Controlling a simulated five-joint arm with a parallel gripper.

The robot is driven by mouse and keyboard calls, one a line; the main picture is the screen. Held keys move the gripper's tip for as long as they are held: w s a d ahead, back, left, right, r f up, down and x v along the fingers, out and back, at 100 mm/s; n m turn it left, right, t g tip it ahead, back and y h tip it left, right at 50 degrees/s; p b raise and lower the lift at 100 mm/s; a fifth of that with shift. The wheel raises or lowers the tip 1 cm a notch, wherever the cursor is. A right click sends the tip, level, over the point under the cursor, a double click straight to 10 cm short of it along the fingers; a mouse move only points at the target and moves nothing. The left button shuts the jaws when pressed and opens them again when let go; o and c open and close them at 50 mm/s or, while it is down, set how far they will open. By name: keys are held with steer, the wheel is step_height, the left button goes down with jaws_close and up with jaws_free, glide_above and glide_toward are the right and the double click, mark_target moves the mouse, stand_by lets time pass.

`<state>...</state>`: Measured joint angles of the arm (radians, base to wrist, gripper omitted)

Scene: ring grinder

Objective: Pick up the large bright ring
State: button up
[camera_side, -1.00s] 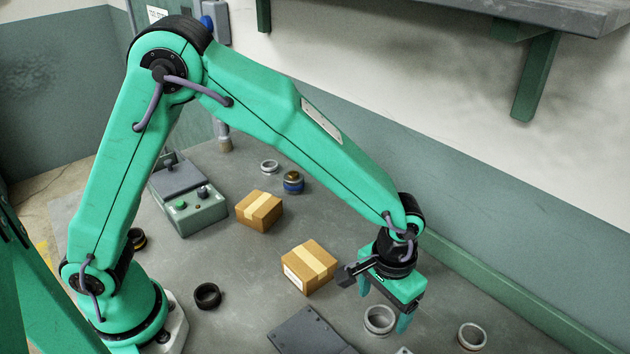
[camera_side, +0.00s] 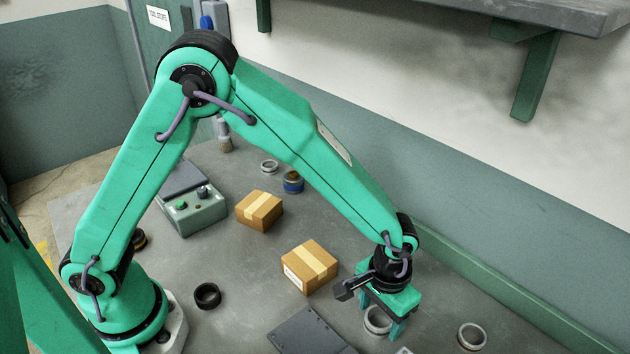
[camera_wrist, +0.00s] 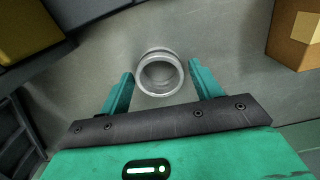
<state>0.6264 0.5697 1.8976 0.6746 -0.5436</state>
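The large bright ring is a pale grey metal ring (camera_side: 369,321) lying on the bench in the side view, partly hidden by my gripper. My gripper (camera_side: 381,317) is open and points down just over it. In the wrist view the ring (camera_wrist: 142,78) shows between the two spread fingers of my gripper (camera_wrist: 160,74), with a gap on each side. I cannot tell how far the fingertips are above the bench. Another pale ring (camera_side: 460,337), a little smaller, lies apart to the right.
Two cardboard boxes (camera_side: 310,267) (camera_side: 259,211) stand left of the gripper. A dark plate (camera_side: 308,332) lies at the front. A black ring (camera_side: 207,296), a small pale ring (camera_side: 269,167) and a control box (camera_side: 192,208) are farther left. Bench between the two large pale rings is clear.

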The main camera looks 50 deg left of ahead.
steer(key=c, duration=0.8)
steer(key=shift+r, duration=0.15)
steer(key=shift+r, duration=4.9)
